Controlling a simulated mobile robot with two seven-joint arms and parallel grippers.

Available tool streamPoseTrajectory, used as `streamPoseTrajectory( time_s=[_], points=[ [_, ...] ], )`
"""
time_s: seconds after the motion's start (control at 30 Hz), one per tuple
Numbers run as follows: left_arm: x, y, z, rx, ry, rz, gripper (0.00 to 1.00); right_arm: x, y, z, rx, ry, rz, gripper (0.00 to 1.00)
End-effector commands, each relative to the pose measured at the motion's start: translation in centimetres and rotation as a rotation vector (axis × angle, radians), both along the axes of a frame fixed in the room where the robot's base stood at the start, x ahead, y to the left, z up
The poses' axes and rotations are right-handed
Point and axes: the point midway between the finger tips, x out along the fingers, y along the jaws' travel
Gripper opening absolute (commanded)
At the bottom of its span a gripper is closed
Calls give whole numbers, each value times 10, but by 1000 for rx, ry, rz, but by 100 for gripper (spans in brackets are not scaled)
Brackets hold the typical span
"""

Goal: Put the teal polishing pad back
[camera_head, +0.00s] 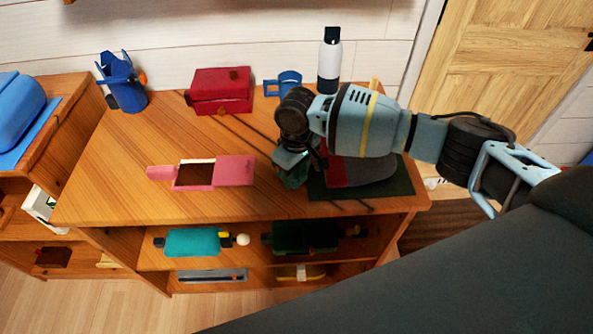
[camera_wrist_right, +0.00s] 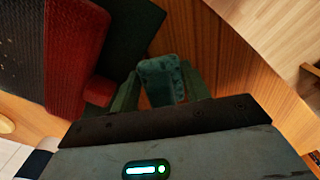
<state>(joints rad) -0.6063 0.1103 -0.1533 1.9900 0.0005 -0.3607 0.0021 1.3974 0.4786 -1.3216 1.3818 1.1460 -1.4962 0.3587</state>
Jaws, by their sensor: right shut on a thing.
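The teal polishing pad (camera_wrist_right: 161,80) is between the fingers of my right gripper (camera_wrist_right: 160,92) in the right wrist view. The gripper is shut on it, and wood shows beyond. In the head view my right gripper (camera_head: 292,172) points down over the tabletop, between an open pink box and a dark green mat. The pad shows there only as a small dark teal patch (camera_head: 293,182), partly hidden by the gripper. I cannot tell whether it touches the table. My left gripper is not in view.
The green mat (camera_head: 398,182) bears a red and grey object (camera_head: 370,170). A red box (camera_head: 222,88), blue mug (camera_head: 289,80), blue holder (camera_head: 124,85) and bottle (camera_head: 329,62) stand behind. The front left tabletop is clear.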

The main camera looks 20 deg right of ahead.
Motion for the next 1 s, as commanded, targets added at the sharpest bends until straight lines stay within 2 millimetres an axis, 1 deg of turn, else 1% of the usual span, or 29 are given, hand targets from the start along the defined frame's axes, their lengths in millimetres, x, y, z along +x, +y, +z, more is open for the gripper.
streamPoseTrajectory(
  time_s=[0.23,0.27,0.4,0.43,0.67,0.77,0.87,0.97,1.0],
  points=[
    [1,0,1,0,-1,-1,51,0,0,-7,0,1,0,25],
    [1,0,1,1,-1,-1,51,0,0,-7,0,1,0,48],
    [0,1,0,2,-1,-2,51,0,0,-7,0,1,0,66],
    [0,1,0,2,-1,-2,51,0,0,-7,0,1,0,68],
    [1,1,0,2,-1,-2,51,0,0,-7,0,1,0,68],
    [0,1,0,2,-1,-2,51,0,0,-4,0,-1,0,68],
    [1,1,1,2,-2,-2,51,0,0,5,0,-1,1,68],
    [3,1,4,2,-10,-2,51,1,1,22,2,-4,1,68],
    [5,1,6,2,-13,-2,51,1,0,31,1,-4,1,68]
  ],
)
